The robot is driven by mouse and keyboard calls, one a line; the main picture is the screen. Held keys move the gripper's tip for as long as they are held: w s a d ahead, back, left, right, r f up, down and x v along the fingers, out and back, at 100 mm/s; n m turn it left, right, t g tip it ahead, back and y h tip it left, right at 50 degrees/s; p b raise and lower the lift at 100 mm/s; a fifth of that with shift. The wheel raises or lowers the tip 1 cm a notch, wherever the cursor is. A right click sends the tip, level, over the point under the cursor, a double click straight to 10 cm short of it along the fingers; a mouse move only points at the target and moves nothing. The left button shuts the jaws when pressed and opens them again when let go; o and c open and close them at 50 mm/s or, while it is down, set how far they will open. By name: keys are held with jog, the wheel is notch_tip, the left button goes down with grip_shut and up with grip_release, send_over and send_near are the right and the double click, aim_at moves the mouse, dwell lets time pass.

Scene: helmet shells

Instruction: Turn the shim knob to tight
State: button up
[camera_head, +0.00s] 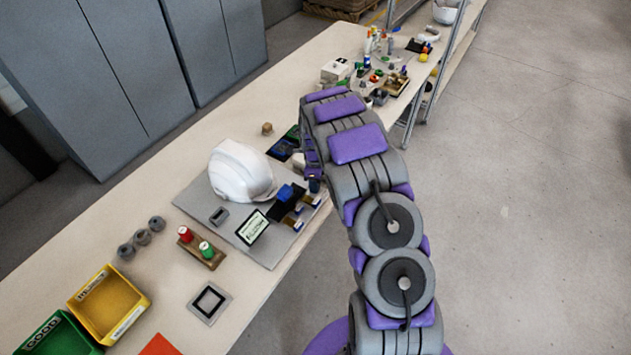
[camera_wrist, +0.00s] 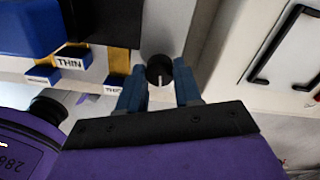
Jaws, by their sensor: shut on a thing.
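The shim knob (camera_wrist: 159,67) is a small dark round knob with a white pointer line, on a light surface in the wrist view. The line runs toward my gripper. My gripper (camera_wrist: 157,83) has two blue fingers, shut on the knob with their tips at its sides. In the head view my gripper (camera_head: 312,178) is at the right edge of the grey board (camera_head: 190,197); I cannot make out the knob there. Blocks with "THIN" labels (camera_wrist: 71,58) sit left of the knob. No "tight" marking is legible.
A white helmet shell (camera_head: 240,172) stands on the board, with a blue block (camera_head: 285,192) and a label card (camera_head: 253,227) nearby. A yellow bin (camera_head: 128,322), a green bin (camera_head: 62,338) and a spool holder (camera_head: 208,256) stand at the front left. Clutter fills the table's far end.

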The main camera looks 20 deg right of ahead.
jog(key=shift+w+r+m, duration=0.1)
jog(key=shift+w+m, duration=0.05)
jog(key=shift+m, duration=0.95)
jog(key=o, duration=1)
jog(key=shift+o, duration=0.2)
notch_tip(320, 180, up, 17)
jog(key=p, duration=0.3)
jog(key=shift+r, duration=0.1)
